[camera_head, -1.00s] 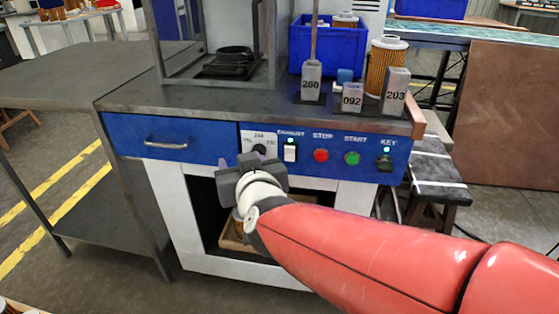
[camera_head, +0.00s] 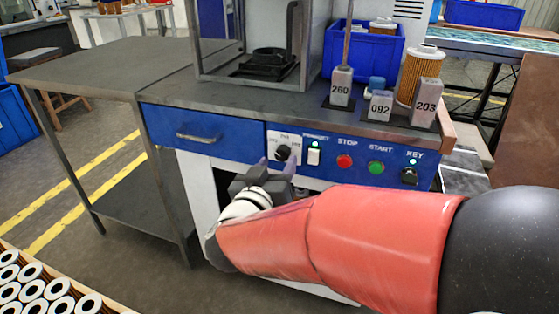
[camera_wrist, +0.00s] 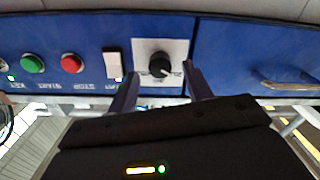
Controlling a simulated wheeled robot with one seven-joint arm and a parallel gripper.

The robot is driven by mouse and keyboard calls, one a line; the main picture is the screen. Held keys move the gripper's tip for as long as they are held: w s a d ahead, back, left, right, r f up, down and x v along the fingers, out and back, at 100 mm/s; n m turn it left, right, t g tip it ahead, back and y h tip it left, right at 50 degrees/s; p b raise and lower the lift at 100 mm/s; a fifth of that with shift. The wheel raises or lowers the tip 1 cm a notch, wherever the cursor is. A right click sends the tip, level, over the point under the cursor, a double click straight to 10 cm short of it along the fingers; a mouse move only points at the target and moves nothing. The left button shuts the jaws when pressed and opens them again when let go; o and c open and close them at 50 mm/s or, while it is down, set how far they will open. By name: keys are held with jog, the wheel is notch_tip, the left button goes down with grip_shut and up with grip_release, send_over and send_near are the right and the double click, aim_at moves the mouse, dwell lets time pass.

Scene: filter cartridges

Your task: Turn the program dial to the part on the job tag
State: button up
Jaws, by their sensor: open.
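The program dial (camera_head: 283,152) is a black knob on a white plate in the blue front panel. It also shows in the wrist view (camera_wrist: 159,65), upside down, with a pale pointer mark and small labels around it that I cannot read surely. My gripper (camera_head: 280,164) is in front of the panel at the dial. In the wrist view its two fingers (camera_wrist: 158,82) are apart, one on each side of the dial's lower part. I cannot tell whether they touch the knob. No job tag is clearly seen.
A drawer handle (camera_head: 198,138) juts out at left. Blocks marked 260 (camera_head: 341,88), 092 (camera_head: 380,106) and 203 (camera_head: 426,103) stand on top.

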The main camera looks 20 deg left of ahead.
jog(key=shift+w, duration=0.95)
jog(key=c, duration=1)
jog(key=shift+o, duration=0.2)
jog(key=shift+f+m+b, duration=0.1)
jog(key=shift+m+b, duration=0.2)
jog(key=shift+b, duration=0.1)
jog(key=shift+f+m+b, duration=0.1)
jog(key=shift+m+b, duration=0.5)
jog(key=shift+b, duration=0.05)
jog(key=m+b, duration=0.4)
jog(key=shift+f, duration=0.1)
jog(key=m+b, duration=0.4)
jog(key=m, duration=0.2)
jog(key=shift+r, duration=0.2)
